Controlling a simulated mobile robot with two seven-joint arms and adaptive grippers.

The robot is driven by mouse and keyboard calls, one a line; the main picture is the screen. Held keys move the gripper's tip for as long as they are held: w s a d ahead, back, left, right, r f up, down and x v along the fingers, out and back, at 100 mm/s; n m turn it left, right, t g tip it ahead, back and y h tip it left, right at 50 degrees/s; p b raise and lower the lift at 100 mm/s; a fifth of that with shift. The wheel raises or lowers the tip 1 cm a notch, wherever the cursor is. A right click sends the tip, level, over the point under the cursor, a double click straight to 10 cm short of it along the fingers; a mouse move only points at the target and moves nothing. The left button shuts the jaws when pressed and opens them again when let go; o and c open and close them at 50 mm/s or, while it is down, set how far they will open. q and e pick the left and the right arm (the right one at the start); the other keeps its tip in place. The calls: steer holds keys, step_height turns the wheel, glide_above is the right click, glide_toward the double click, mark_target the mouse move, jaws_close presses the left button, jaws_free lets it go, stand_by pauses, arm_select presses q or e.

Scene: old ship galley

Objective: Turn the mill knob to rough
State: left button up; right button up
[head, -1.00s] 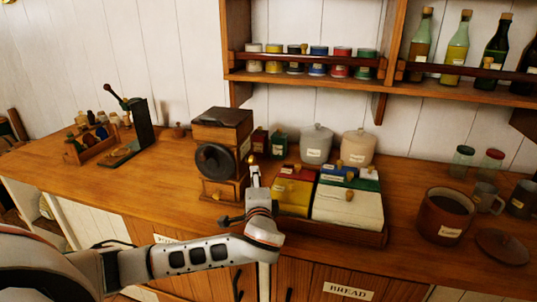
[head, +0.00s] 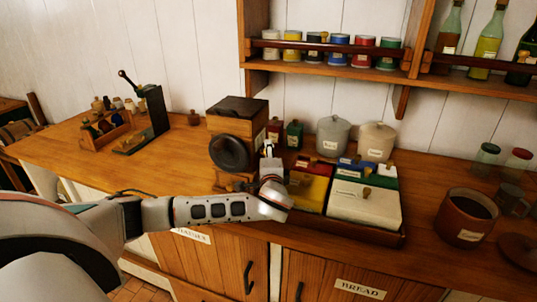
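The mill (head: 238,108) is a wooden box with a dark lid and a large black round wheel (head: 230,152) on its front. It stands on the counter left of the tray of boxes. My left arm comes in from the left and passes in front of the mill's lower part. My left gripper (head: 268,150) points up at the mill's right side, close to it. I cannot tell whether it touches. Its fingers are small and partly lost against the mill, so their opening is unclear. The knob and any rough marking cannot be made out. My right gripper is not in view.
Right of the gripper is a tray (head: 385,238) of coloured, lidded boxes. Red and green tins (head: 293,134) and two lidded crocks (head: 332,136) stand behind. A brown pot (head: 466,218) is at right.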

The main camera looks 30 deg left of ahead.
arm_select(q)
steer(key=c, duration=1.1)
steer(key=shift+g, duration=0.3)
steer(key=shift+w+r+m+g+h, duration=0.2)
steer(key=shift+m+g+h, duration=0.6)
steer(key=shift+g, duration=1.35)
steer(key=shift+w+r+m+g+h, duration=0.15)
steer(key=shift+m+g+h, duration=0.3)
steer(key=shift+g+h, duration=1.1)
steer(key=shift+w+r+m+g+h, duration=0.1)
steer(key=shift+w+m+g+h, duration=0.4)
steer(key=shift+g, duration=2.2)
steer(key=shift+s+a+m+g, duration=0.1)
steer(key=shift+s+m+g, duration=0.2)
steer(key=shift+g, duration=0.1)
